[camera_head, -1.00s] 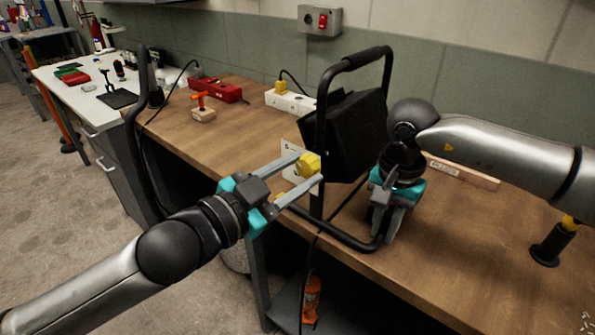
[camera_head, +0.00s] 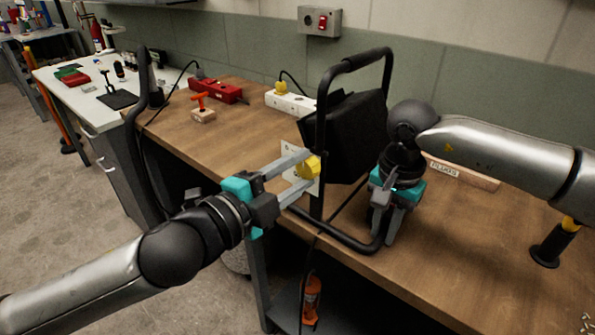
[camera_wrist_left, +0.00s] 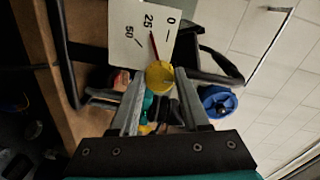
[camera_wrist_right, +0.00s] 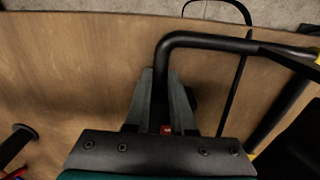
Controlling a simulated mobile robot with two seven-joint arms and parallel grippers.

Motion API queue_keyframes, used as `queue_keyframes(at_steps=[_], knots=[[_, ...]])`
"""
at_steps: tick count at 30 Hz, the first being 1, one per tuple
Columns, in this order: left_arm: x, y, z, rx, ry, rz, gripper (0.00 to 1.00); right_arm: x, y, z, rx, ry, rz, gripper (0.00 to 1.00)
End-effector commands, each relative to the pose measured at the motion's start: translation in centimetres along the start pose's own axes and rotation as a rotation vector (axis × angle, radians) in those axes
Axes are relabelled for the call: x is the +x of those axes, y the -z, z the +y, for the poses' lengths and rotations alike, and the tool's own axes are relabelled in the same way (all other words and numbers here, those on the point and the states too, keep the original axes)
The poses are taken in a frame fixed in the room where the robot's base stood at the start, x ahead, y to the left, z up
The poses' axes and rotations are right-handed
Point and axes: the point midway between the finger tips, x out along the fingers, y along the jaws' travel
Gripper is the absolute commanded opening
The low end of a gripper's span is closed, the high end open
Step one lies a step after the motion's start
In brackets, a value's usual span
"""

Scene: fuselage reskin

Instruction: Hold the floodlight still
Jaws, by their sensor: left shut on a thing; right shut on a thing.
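The floodlight (camera_head: 352,135) stands on the bench in a black tube frame, its dark head turned partly away. My right gripper (camera_head: 386,230) is shut on the lower frame tube near the bench's front edge. The tube (camera_wrist_right: 205,40) runs between its fingers in the right wrist view. My left gripper (camera_head: 298,179) is shut on a yellow knob (camera_head: 312,165) at the floodlight's near side. In the left wrist view the yellow knob (camera_wrist_left: 159,75) sits below a white dial plate (camera_wrist_left: 140,30) marked 0, 25 and 50. A red pointer there lies near 25.
A black cable hangs over the front edge. A black-and-yellow post (camera_head: 553,243) stands at right; bare wood lies before it.

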Motion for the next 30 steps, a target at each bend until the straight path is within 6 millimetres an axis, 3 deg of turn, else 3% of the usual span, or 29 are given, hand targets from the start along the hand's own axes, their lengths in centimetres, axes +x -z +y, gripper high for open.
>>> queue_keyframes(at_steps=[23,24,30], knots=[[-0.02,-0.04,0.07,0.105,-0.001,-0.007,0.00,-0.11,0.14,-0.02,0.002,0.002,0.004,0.00],[-0.02,-0.04,0.07,0.105,-0.001,-0.007,0.48,-0.11,0.14,-0.02,0.002,0.002,0.004,0.00],[-0.02,-0.02,0.04,0.104,0.000,-0.007,0.71,-0.11,0.14,-0.02,0.002,0.002,0.004,0.00]])
